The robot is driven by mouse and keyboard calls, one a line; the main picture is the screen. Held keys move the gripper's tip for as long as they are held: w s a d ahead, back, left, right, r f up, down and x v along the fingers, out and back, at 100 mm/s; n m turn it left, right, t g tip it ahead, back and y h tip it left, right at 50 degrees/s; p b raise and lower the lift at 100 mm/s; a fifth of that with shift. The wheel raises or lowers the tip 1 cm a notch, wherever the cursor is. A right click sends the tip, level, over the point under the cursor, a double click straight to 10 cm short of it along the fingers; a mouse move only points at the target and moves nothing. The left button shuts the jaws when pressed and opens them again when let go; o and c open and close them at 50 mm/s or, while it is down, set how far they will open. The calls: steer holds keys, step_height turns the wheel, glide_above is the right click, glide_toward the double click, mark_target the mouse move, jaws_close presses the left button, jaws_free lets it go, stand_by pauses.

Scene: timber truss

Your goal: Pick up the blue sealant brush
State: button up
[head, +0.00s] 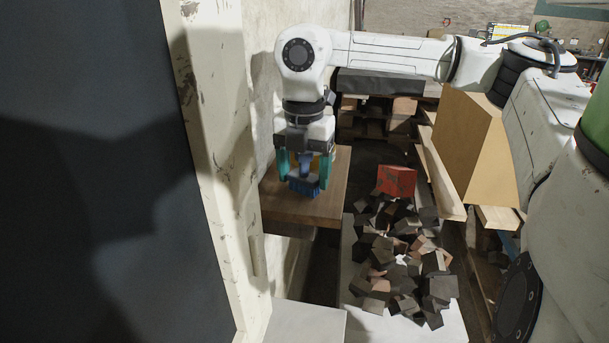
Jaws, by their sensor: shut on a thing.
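The blue sealant brush (303,187) hangs bristles down between the fingers of my gripper (305,172) in the head view. The teal fingers are shut on it, one on each side. Its upper part is partly hidden by the gripper. The brush is over the brown wooden block or shelf (325,208) against the wall; I cannot tell whether the bristles touch its top.
A pale, chipped post (225,160) and a dark panel (90,200) stand close on the left. A heap of dark offcuts (400,265) with a red block (396,180) lies to the right. A cardboard-coloured box (470,145) and pallets stand behind.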

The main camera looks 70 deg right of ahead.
steer(key=shift+c, duration=1)
step_height(320, 180, up, 18)
steer(key=b, duration=0.2)
steer(key=shift+s, duration=0.1)
